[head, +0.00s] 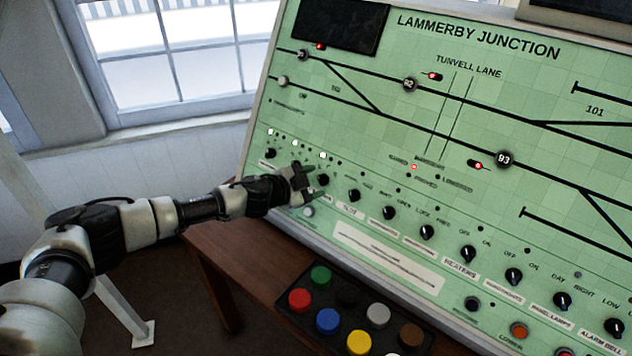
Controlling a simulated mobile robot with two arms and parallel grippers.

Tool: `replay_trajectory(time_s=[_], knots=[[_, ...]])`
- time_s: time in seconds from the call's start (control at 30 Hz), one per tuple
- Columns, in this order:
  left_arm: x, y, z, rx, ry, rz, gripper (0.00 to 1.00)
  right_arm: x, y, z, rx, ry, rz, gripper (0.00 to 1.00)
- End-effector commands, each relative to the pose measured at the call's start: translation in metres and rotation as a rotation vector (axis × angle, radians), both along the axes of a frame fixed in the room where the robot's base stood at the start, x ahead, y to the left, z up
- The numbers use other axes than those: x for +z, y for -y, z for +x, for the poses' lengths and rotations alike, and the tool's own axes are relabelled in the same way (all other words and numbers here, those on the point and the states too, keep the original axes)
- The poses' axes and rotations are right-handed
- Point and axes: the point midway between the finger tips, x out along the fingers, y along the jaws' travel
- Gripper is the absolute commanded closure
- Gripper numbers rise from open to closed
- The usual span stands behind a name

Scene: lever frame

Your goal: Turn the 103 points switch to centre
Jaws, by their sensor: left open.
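The green signal panel (455,150) is headed "LAMMERBY JUNCTION". A row of black rotary knobs runs along its lower part. My left gripper (309,182) is at the left end of this row, with its jaws open. One black knob (323,180) is right at its fingertips; I cannot tell whether they touch it. Another knob (270,153) is to the left of the gripper, and a further knob (354,195) is to its right. The labels near the gripper are too small or covered, so I cannot tell which knob is the 103 points switch. My right gripper is out of view.
A dark tray (340,300) of coloured round buttons lies on the wooden desk (225,250) below the panel. More knobs, such as the heaters knob (467,253), continue to the right. A window (170,50) is behind my left arm.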

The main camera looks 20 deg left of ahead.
Motion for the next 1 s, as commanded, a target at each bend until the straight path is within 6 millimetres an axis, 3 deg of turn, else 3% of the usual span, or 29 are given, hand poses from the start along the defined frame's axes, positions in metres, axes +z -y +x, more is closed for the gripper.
replay_trajectory(time_s=[0.17, 0.47, 0.8, 1.0], knots=[[-0.0040, 0.0074, 0.0113, 0.000, 0.000, -0.001, 0.43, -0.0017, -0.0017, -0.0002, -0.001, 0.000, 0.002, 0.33], [-0.0047, 0.0080, 0.0130, 0.000, -0.001, -0.001, 0.43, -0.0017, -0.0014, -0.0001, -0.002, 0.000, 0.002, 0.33], [-0.0048, 0.0080, 0.0128, 0.000, -0.001, -0.001, 0.92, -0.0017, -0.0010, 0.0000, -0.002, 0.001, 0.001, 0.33], [-0.0040, 0.0078, 0.0128, -0.005, 0.003, 0.010, 0.92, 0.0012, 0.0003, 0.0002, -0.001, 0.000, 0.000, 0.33]])
